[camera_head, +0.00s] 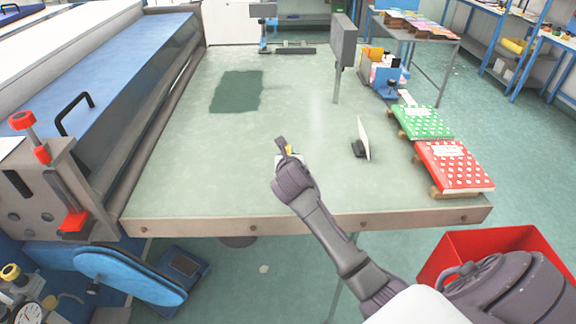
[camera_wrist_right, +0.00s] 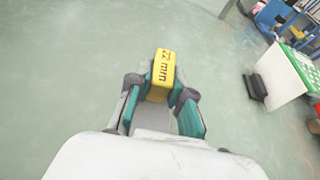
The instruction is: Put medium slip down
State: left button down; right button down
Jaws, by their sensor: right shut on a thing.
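A yellow block, which looks like the medium slip (camera_wrist_right: 162,72), has dark lettering that seems to read "22 mm". My right gripper (camera_wrist_right: 155,95) is shut on it, with a finger on each side in the right wrist view. In the head view my right gripper (camera_head: 287,150) is over the near middle of the pale green table (camera_head: 200,175), and only a little of the yellow block shows. Whether the block touches the table, I cannot tell. My left gripper is not in view.
A white card in a dark stand (camera_head: 361,145) is right of my gripper. Green (camera_head: 422,121) and red (camera_head: 455,165) polka-dot boxes line the right edge. A dark green sheet (camera_head: 237,91) lies at the back left. A grey post (camera_head: 342,50) stands behind. The table's left middle is clear.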

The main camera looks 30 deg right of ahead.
jog(key=shift+f, duration=2)
jog(key=c, duration=1.1)
grip_release()
jog(key=shift+f, duration=0.15)
jog(key=shift+o, duration=0.2)
jog(key=v, duration=1.2)
jog(key=shift+s, duration=0.1)
